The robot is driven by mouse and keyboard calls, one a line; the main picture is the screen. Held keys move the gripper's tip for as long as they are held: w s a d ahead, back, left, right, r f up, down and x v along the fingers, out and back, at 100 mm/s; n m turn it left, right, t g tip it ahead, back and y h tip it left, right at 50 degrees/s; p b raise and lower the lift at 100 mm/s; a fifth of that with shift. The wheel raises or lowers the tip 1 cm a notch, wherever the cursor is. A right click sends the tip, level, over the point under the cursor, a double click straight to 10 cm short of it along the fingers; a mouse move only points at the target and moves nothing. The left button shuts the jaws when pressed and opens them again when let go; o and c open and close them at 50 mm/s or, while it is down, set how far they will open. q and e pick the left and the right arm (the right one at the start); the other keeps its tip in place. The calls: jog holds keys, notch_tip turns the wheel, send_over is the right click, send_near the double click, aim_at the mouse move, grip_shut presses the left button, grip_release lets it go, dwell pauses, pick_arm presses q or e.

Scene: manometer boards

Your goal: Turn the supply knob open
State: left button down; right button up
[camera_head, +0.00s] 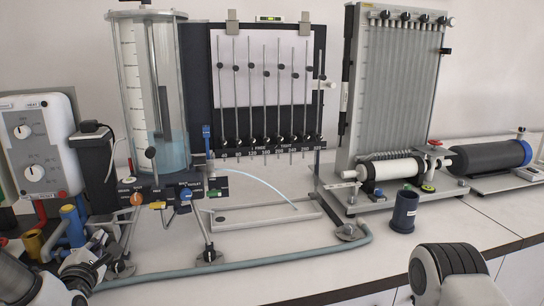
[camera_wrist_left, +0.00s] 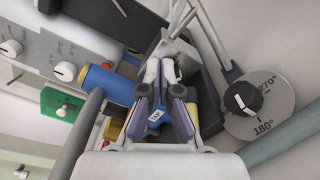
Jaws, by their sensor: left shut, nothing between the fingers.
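My left gripper (camera_head: 92,262) is low at the left in the head view, beside the blue pipe fittings (camera_head: 72,226). In the left wrist view its two pale fingertips (camera_wrist_left: 160,70) are together with nothing between them. A blue fitting with a small white label (camera_wrist_left: 155,118) shows close by the fingers, partly hidden by them. A black pointer knob (camera_wrist_left: 240,97) on a grey degree disc is to the right of the fingers, apart from them. An orange knob (camera_head: 136,198) sits on the tank's base panel. I cannot tell which of these is the supply knob.
The clear water tank (camera_head: 153,90) stands on legs near the left arm. A grey hose (camera_head: 250,262) runs along the front. A manometer board (camera_head: 265,85) and a tilted tube board (camera_head: 395,90) stand behind. A dark cup (camera_head: 404,212) is at right. Bench is clear at centre.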

pick_arm(q)
jog(key=v, duration=0.3)
jog(key=shift+s+d+b, duration=0.15)
jog(key=shift+s+b, duration=0.15)
jog(key=shift+s, duration=0.1)
